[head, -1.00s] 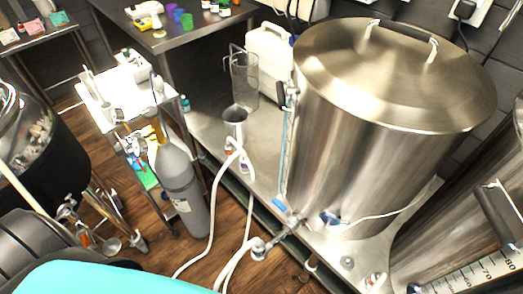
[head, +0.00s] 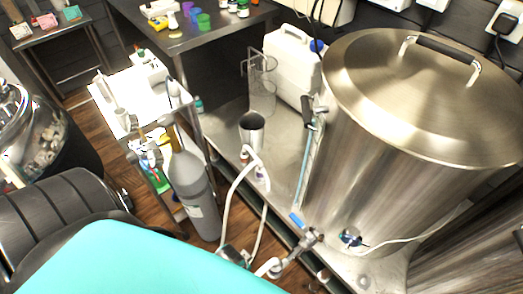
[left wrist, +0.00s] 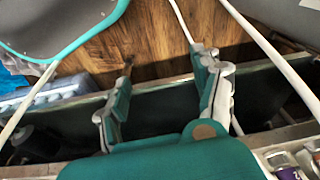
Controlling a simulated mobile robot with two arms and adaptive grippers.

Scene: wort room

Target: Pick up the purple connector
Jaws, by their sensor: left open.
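My left gripper (left wrist: 160,62) shows in the left wrist view, its two fingers spread apart with nothing between them. Wood floor and a dark edge lie beyond the fingers. A small purple item (left wrist: 283,159) shows at the lower right corner of the left wrist view, to the right of the gripper; I cannot tell whether it is the purple connector. I cannot clearly pick out the purple connector in the head view. White hoses (head: 231,190) rise from the floor side to small fittings beside a steel cup (head: 251,128). My right gripper is in neither view.
A large lidded steel kettle (head: 400,160) stands on the low steel bench (head: 283,150). A grey gas cylinder (head: 196,195) stands by a small cart (head: 135,110). A white jerrycan (head: 291,62) is behind. Purple and green cups stand on the back table (head: 190,42).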

